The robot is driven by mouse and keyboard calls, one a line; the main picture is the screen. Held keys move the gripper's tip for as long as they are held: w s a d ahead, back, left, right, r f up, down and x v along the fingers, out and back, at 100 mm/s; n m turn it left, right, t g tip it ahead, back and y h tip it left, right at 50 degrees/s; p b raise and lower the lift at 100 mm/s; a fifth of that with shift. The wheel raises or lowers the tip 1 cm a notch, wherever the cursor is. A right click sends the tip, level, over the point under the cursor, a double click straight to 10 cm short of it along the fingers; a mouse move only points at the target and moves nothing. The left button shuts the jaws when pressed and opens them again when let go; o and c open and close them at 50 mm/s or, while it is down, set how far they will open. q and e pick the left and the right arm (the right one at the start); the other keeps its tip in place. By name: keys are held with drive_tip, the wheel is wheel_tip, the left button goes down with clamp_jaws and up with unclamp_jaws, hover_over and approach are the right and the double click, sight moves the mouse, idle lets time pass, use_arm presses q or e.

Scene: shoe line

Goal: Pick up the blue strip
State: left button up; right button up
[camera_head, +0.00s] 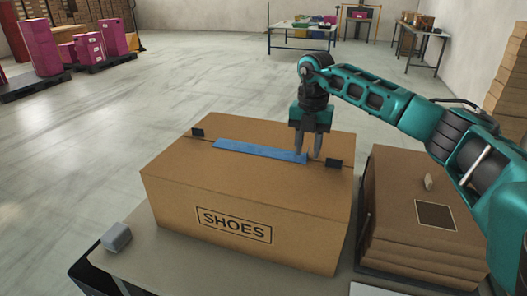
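The blue strip (255,150) lies flat across the top of a closed cardboard box (200,185) marked SHOES, between two small black tabs. My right gripper (309,155) comes down over the right end of the strip. Its two fingers are apart, one close to the strip's right end and the other to the right of it. I cannot tell whether a finger touches the strip. My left gripper is not in view.
The box stands on a grey table (145,245). A small grey block (117,237) lies at the table's left. A stack of flat brown cartons (415,225) stands to the right of the box. Open floor lies behind the table.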

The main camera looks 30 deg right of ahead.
clamp_jaws()
idle(0.5)
use_arm(q)
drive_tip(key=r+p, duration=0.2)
drive_tip(key=p, duration=0.1)
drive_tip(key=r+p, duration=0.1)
drive_tip(key=p, duration=0.1)
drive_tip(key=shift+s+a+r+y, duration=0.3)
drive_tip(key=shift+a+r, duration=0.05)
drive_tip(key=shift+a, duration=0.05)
use_arm(e)
wheel_tip(320, 180, up, 20)
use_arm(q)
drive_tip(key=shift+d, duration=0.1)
